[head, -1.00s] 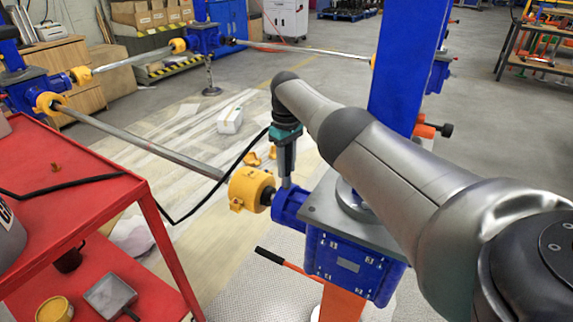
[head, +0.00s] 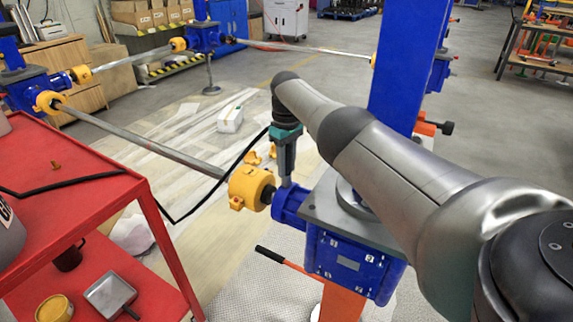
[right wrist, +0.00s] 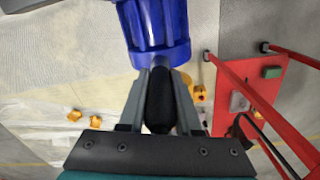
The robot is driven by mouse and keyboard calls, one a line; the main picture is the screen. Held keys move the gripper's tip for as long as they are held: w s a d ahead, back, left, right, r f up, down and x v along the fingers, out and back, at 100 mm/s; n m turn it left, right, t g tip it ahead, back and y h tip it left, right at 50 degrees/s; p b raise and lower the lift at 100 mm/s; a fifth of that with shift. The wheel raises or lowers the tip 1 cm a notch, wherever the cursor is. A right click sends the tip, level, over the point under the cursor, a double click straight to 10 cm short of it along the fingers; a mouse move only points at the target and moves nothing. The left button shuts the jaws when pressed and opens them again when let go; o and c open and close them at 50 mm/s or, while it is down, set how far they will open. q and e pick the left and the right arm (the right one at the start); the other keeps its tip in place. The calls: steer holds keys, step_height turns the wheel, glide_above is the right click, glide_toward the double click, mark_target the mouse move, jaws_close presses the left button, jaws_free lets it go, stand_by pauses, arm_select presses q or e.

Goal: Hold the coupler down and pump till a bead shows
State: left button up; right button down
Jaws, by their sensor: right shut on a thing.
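My right gripper (head: 286,184) points down at the blue input neck (head: 288,205) of a screw jack (head: 352,265). In the right wrist view its fingers (right wrist: 160,105) are closed around a black cylindrical piece (right wrist: 160,98), probably the coupler, right against the ribbed blue housing (right wrist: 157,30). Whether it is seated on a fitting is hidden. A black hose (head: 215,185) runs from the red cart up to my right wrist. A lever with a black grip (head: 270,254) and orange-red bar sticks out left of the jack. No bead can be made out. My left gripper is out of view.
The red cart (head: 75,195) stands at left, with a grey container (head: 8,240), a yellow tin (head: 54,308) and a grey tray (head: 110,294). A yellow shaft guard (head: 248,187) adjoins the jack. A blue column (head: 398,65) rises behind my arm.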

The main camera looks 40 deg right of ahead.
steer(key=shift+f, duration=0.1)
steer(key=c, duration=0.5)
jaws_free()
steer(key=shift+r, duration=0.2)
